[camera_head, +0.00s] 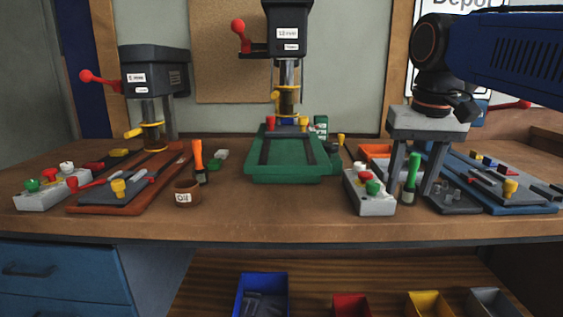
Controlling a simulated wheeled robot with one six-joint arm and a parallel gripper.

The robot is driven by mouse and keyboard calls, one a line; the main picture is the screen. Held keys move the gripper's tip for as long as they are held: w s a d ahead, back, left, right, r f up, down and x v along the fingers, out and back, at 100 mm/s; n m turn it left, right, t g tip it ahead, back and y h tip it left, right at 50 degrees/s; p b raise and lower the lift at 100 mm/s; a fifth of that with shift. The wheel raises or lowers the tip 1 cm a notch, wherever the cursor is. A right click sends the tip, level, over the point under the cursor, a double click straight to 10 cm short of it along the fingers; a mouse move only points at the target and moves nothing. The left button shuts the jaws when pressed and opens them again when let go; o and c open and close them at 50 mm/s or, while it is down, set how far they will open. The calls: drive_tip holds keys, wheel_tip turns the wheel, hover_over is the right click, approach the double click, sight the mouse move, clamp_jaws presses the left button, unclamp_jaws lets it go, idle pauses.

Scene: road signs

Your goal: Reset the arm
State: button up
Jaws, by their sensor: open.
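My gripper (412,184) hangs at the right of the workbench (270,220), pointing down, with its two dark fingers apart. A green-handled screwdriver (411,172) shows upright in the gap between the fingers. I cannot tell whether it stands between them or behind them, and no contact is visible. My blue and black arm comes in from the upper right and hides part of the machine behind it.
A green drill press (258,172) stands in the middle and a red-handled press (152,80) at the left. A grey button box (369,190) is just left of my gripper. An oil cup (186,193) and orange screwdriver (199,160) stand left of centre. The front bench strip is clear.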

drive_tip(key=s+d+f+t, duration=0.1)
drive_tip(key=s+f, duration=0.3)
drive_tip(key=f, duration=0.4)
drive_tip(key=s+d+f+t, duration=0.1)
drive_tip(key=s+f, duration=0.3)
drive_tip(key=f, duration=0.5)
drive_tip(key=s+d+f+n, duration=0.1)
drive_tip(key=s+f, duration=0.4)
drive_tip(key=f, duration=0.3)
drive_tip(key=shift+d+f+t, duration=0.2)
drive_tip(key=shift+d+t, duration=0.1)
drive_tip(key=shift+t, duration=0.1)
drive_tip(key=shift+s, duration=0.1)
